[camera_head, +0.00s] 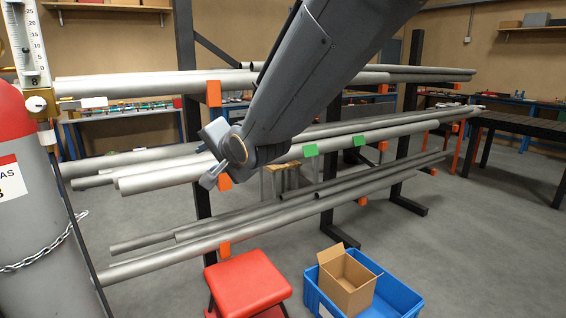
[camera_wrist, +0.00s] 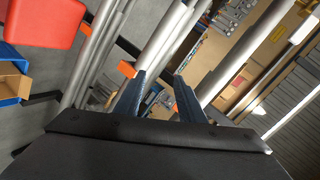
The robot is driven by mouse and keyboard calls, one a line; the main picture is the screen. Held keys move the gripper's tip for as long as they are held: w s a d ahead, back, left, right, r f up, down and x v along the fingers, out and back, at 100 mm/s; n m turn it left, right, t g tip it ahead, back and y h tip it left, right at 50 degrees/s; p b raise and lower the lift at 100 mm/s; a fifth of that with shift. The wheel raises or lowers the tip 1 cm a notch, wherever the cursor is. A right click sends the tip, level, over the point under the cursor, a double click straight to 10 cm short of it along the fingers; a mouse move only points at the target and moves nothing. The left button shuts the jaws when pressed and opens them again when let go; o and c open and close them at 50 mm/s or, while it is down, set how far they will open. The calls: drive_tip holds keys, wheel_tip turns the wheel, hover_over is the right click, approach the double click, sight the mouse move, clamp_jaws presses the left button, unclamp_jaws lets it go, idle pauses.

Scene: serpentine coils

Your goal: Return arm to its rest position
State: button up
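My arm reaches down from the top of the head view, in front of the pipe rack. My gripper (camera_head: 212,165) is at its lower end, small and partly hidden, in front of the middle row of pipes (camera_head: 170,178). In the wrist view my gripper (camera_wrist: 159,76) shows two dark blue fingers standing apart, with nothing held between them. Beyond the fingers grey pipes (camera_wrist: 165,38) run at a slant. I cannot tell the exact distance between the gripper and the pipes.
The rack has black uprights (camera_head: 410,90) and orange-tipped supports. A red stool (camera_head: 248,284) and a blue crate (camera_head: 395,298) holding a cardboard box (camera_head: 346,284) stand below. A gas cylinder (camera_head: 35,220) with a chain is at left. Open floor (camera_head: 480,230) lies at right.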

drive_tip(key=s+d+f+n+g+h, duration=0.1)
drive_tip(key=s+d+f+g+h, duration=0.15)
drive_tip(key=d+f, duration=0.65)
drive_tip(key=s+d+f+n+g+h, duration=0.1)
drive_tip(key=d+f+h, duration=0.3)
drive_tip(key=d, duration=0.8)
drive_tip(key=s+d+f+n+g, duration=0.2)
drive_tip(key=s+d+f, duration=0.3)
drive_tip(key=s+d, duration=0.3)
drive_tip(key=s+d+f+n+g+h, duration=0.1)
drive_tip(key=s+d+f+g, duration=0.3)
drive_tip(key=s+d, duration=0.4)
drive_tip(key=s+f, duration=0.1)
drive_tip(key=s, duration=0.2)
drive_tip(key=shift+d+f+n, duration=0.15)
drive_tip(key=shift+f+n, duration=0.2)
drive_tip(key=shift+n, duration=0.05)
drive_tip(key=shift+h, duration=0.25)
drive_tip(key=shift+c, duration=0.6)
